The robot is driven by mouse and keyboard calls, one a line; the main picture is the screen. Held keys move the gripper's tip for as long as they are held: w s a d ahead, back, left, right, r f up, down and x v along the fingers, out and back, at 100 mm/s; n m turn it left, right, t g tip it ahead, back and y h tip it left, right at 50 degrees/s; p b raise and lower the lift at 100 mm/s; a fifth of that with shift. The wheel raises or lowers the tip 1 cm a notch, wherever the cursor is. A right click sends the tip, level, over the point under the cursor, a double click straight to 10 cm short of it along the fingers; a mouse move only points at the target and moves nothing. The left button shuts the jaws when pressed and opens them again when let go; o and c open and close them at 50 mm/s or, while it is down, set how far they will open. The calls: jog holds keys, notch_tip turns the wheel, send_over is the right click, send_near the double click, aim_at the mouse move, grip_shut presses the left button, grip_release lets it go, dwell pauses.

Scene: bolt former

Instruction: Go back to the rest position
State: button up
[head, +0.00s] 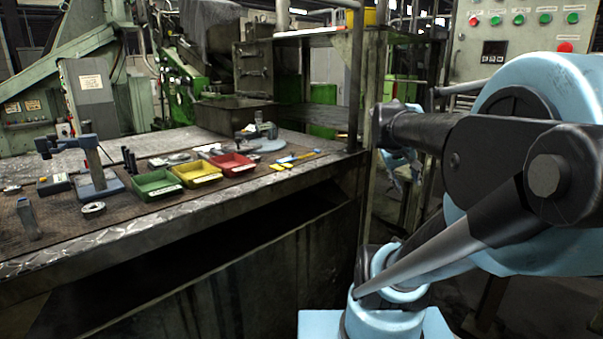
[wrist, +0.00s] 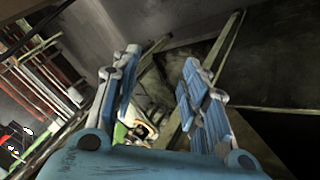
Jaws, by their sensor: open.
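My gripper (wrist: 158,75) shows in the wrist view with its two blue ribbed fingers spread apart. It is open and nothing is between the fingertips. Behind the gap are a dark grey surface and some beams, with a blurred green and white shape lower down. In the head view my blue and black arm fills the right side. I cannot make out the gripper for certain in that view.
A metal workbench (head: 95,250) stands at the left. It bears a green tray (head: 157,185), a yellow tray (head: 196,173), a red tray (head: 232,163) and a measuring stand (head: 92,165). A control panel (head: 520,40) is at the upper right. A post (head: 356,75) rises at the bench's right corner.

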jog(key=s+a+f+g+y, duration=0.2)
jog(key=s+a+f+y, duration=0.3)
jog(key=s+a+f, duration=0.7)
notch_tip(320, 180, down, 4)
jog(key=shift+s+r+g, duration=0.25)
jog(key=shift+s+g, duration=0.05)
jog(key=shift+g, duration=0.1)
jog(key=shift+a, duration=0.1)
jog(key=shift+w+f, duration=0.2)
jog(key=shift+w, duration=0.3)
jog(key=shift+c, duration=0.6)
